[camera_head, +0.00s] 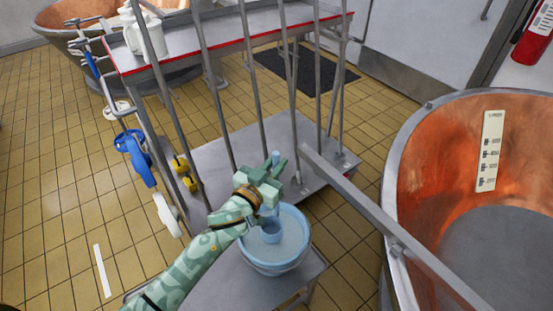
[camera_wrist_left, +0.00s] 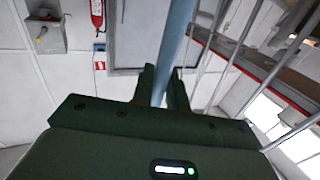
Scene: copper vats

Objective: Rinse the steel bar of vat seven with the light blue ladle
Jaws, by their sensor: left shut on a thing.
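My left gripper (camera_head: 268,184) is shut on the handle of the light blue ladle (camera_head: 271,231), whose cup hangs low inside the light blue bucket (camera_head: 304,240). I cannot tell how deep the cup sits in the bucket's liquid. In the left wrist view the ladle's handle (camera_wrist_left: 175,45) runs up between the two fingers (camera_wrist_left: 163,88). The steel bar (camera_head: 350,195) slopes from beside the gripper down to the right, across the rim of the copper vat (camera_head: 415,150). No number shows on this vat. My right gripper is not in view.
The bucket stands on a grey metal step (camera_head: 235,280). Upright steel rails (camera_head: 248,80) and a red-edged platform (camera_head: 225,45) rise behind it. Blue hose fittings (camera_head: 138,160) hang at the left. Another copper vat (camera_head: 75,15) is at the back left. Tiled floor (camera_head: 60,190) lies open at left.

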